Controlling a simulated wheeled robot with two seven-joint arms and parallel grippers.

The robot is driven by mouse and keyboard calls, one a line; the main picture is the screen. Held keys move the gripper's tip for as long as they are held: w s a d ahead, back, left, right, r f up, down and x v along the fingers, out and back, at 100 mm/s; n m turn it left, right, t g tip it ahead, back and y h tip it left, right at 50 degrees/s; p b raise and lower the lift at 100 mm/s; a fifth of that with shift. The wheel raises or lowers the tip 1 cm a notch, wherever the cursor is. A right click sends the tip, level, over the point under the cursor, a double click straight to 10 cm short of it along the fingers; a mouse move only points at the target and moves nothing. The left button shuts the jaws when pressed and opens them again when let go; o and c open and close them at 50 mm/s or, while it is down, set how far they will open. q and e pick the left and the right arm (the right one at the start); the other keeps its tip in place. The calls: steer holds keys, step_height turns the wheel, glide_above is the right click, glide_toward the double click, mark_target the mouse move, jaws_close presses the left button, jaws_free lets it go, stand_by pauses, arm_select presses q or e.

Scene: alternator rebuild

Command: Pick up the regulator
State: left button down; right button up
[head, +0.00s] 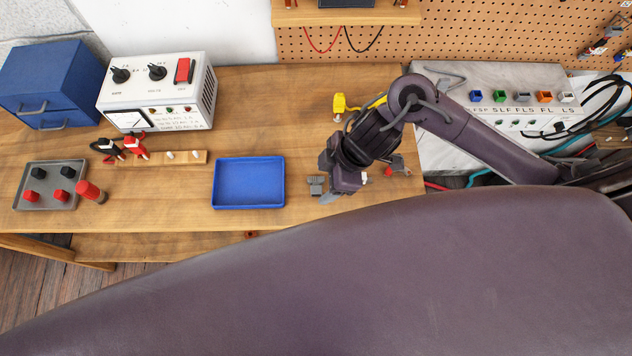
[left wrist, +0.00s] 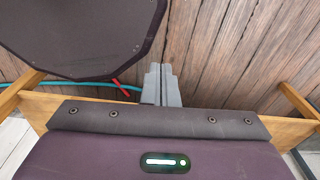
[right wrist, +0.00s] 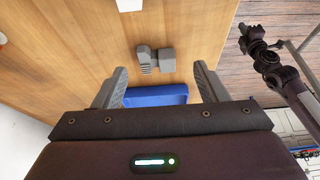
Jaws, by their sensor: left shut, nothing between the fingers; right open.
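A small dark grey stepped block, which looks like the regulator (head: 316,185), lies on the wooden bench to the right of the blue tray. It also shows in the right wrist view (right wrist: 148,62), ahead of and between the fingertips. My right gripper (right wrist: 160,70) is open and empty, its fingers apart on either side of the block's line and not touching it. In the head view it hangs just right of the block, partly hidden by its own wrist. My left gripper (left wrist: 160,68) is shut and empty, above the wooden floor; it is out of the head view.
The blue tray (head: 249,206) is empty. A grey tray (head: 43,206) with red and black pieces, a meter box (head: 158,92) and a blue drawer box (head: 52,75) stand to the left. A yellow item (head: 345,104) lies behind my right wrist. A labelled panel (head: 480,150) stands at right.

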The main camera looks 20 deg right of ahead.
mark_target(316, 186)
steer(key=x, duration=0.2)
steer(key=shift+w+a+f, duration=0.1)
steer(key=shift+w+f, duration=0.2)
steer(key=shift+f, duration=0.1)
steer(key=shift+s, duration=0.15)
arm_select(q)
steer(key=shift+w, duration=0.95)
arm_select(e)
steer(key=c, duration=1.1)
steer(key=shift+r, duration=0.1)
